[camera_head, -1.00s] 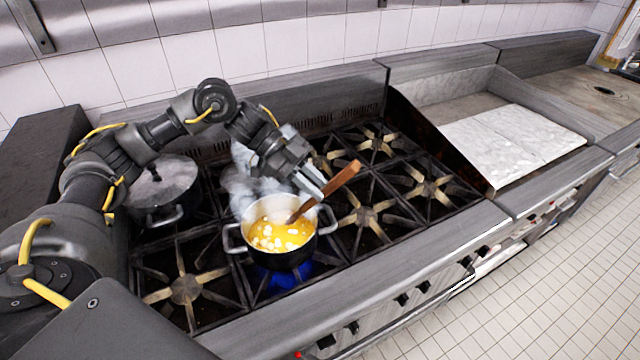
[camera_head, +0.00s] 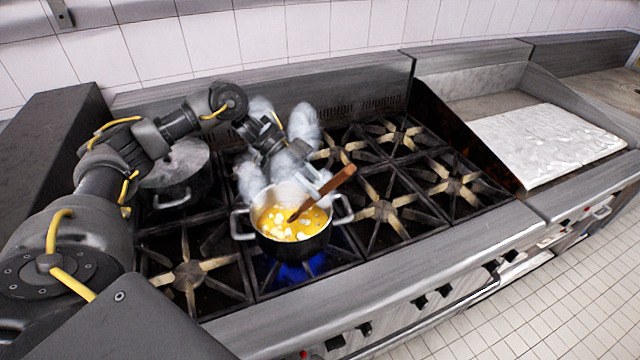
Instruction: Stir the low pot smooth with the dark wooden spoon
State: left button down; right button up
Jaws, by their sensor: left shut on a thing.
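The low pot (camera_head: 291,245) stands on a lit front burner with a blue flame under it. It holds a yellow-orange liquid (camera_head: 278,231) with several white lumps in it. The dark wooden spoon (camera_head: 328,188) leans in the pot, its lower end in the liquid and its handle slanting up to the right. My left gripper (camera_head: 318,184) is shut on the spoon above the pot's rim; steam partly hides it. My right gripper is not in view.
A lidded dark pot (camera_head: 176,176) stands on the back left burner, close under my left arm. Open burner grates (camera_head: 388,210) lie to the right. Steam (camera_head: 303,125) rises behind the low pot.

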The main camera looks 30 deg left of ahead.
pick_arm(q)
jog(key=shift+a+f+b, duration=0.3)
jog(key=shift+a+f, duration=0.05)
jog(key=shift+f, duration=0.2)
jog(key=shift+a+f+b, duration=0.25)
jog(key=shift+a+f, duration=0.05)
jog(key=shift+f, duration=0.25)
jog(key=shift+a+f, duration=0.3)
jog(key=shift+f, duration=0.05)
